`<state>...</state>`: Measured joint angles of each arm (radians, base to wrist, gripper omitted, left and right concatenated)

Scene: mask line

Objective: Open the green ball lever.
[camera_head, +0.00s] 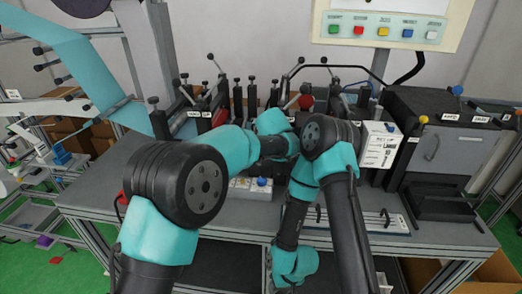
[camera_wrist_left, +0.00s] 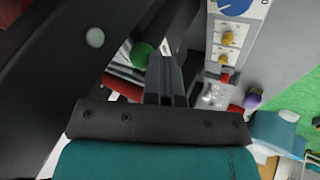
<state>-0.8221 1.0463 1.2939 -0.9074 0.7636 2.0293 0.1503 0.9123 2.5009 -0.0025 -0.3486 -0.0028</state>
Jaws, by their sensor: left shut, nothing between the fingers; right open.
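The green ball (camera_wrist_left: 141,54) of the lever shows in the left wrist view, just left of my left gripper's fingers (camera_wrist_left: 165,62). Those fingers are shut with nothing between them. I cannot tell whether they touch the ball. In the head view my left arm reaches over the bench to the machine, and its teal wrist (camera_head: 273,122) hides the fingers; I cannot make out the green ball there. My right gripper (camera_head: 291,272) hangs low in front of the bench edge, open and empty; its fingertips are hard to make out.
A panel with coloured buttons (camera_head: 387,28) is at the upper right. Several black ball-ended levers (camera_head: 238,92) line the back of the bench. A dark grey box (camera_head: 450,140) stands at the right. In the wrist view, yellow knobs (camera_wrist_left: 228,38) and a purple knob (camera_wrist_left: 252,101) are to the right.

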